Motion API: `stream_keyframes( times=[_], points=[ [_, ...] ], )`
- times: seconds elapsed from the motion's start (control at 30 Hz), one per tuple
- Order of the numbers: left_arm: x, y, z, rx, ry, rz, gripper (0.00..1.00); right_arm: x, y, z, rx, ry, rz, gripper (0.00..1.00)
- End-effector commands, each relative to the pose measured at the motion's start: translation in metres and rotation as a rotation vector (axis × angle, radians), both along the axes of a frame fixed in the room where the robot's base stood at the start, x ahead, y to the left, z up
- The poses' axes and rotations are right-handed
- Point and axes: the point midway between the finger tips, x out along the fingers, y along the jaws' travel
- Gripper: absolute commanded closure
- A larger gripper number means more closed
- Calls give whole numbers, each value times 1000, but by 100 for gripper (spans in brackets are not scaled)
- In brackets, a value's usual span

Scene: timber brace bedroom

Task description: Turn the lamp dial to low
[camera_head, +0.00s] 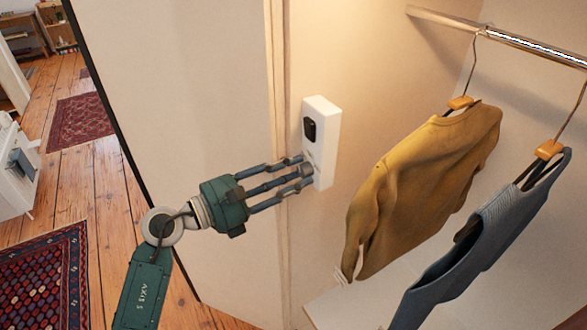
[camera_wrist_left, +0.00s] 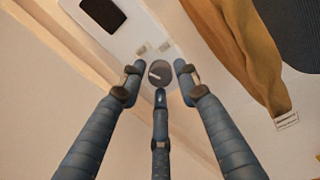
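The lamp dial (camera_wrist_left: 158,73) is a small dark grey round knob with a white pointer mark toward its left side, in the left wrist view. It sits on the lower part of a white wall box (camera_head: 325,112). My left gripper (camera_head: 304,169) is at the box's lower part, and its fingers mostly hide the dial in the head view. In the left wrist view, the three fingers of the gripper (camera_wrist_left: 158,80) stand apart around the dial. I cannot tell whether any finger touches it. My right gripper is in neither view.
A black panel (camera_head: 309,130) is on the upper box; it also shows in the wrist view (camera_wrist_left: 103,14). Two small pale labels lie near the dial, unreadable. A yellow sweater (camera_head: 420,180) and a blue-grey garment (camera_head: 490,230) hang from a rail (camera_head: 500,38) at right.

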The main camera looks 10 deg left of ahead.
Motion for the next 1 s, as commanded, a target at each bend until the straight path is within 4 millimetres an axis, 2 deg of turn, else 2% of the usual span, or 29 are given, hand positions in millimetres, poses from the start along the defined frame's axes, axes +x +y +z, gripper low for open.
stream_keyframes(
  times=[0.3,0.47,0.67,0.83,1.0],
  points=[
    [2,-2,0,0,0,0,70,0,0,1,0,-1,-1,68],
    [1,-2,0,0,0,0,100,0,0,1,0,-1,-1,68],
    [1,-2,2,-29,42,-2,100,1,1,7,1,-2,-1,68],
    [1,-1,5,-141,199,0,100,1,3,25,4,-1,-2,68],
    [2,-2,2,-216,297,0,100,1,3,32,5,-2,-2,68]
  ],
)
